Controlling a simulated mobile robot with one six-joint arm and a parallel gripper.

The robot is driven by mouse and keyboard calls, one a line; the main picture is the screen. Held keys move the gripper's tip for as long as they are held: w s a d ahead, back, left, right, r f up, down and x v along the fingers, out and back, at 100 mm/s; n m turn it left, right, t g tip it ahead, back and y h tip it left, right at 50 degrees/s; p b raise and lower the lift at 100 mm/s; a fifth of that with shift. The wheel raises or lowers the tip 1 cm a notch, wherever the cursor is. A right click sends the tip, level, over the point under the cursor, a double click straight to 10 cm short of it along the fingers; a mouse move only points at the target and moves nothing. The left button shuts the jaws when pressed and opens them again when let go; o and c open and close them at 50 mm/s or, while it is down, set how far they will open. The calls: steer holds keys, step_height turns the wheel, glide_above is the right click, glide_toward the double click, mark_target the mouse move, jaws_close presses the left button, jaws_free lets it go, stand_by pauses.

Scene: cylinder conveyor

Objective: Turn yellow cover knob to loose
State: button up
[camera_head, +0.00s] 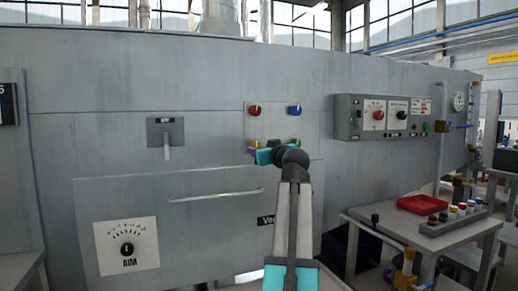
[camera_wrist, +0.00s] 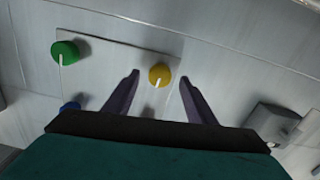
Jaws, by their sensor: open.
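The yellow knob (camera_wrist: 159,75), round with a pale pointer line, is mounted on a light plate on the grey machine wall. In the wrist view it appears between the two dark fingertips of my gripper (camera_wrist: 158,77). The fingers are apart, with a visible gap on each side of the knob. In the head view my gripper (camera_head: 258,152) is at the lower left of the knob plate, and it largely covers the yellow knob there. I cannot tell the exact depth between fingertips and knob.
On the same plate are a green knob (camera_wrist: 64,52), a blue knob (camera_wrist: 70,107) and a red knob (camera_head: 255,110). A grey lever box (camera_head: 166,131) is to the left. A control box (camera_head: 383,117) and a table with a red tray (camera_head: 423,204) are to the right.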

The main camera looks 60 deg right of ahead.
steer(key=p+v, duration=0.2)
steer(key=v, duration=0.9)
steer(key=shift+s, duration=0.1)
stand_by(0.5)
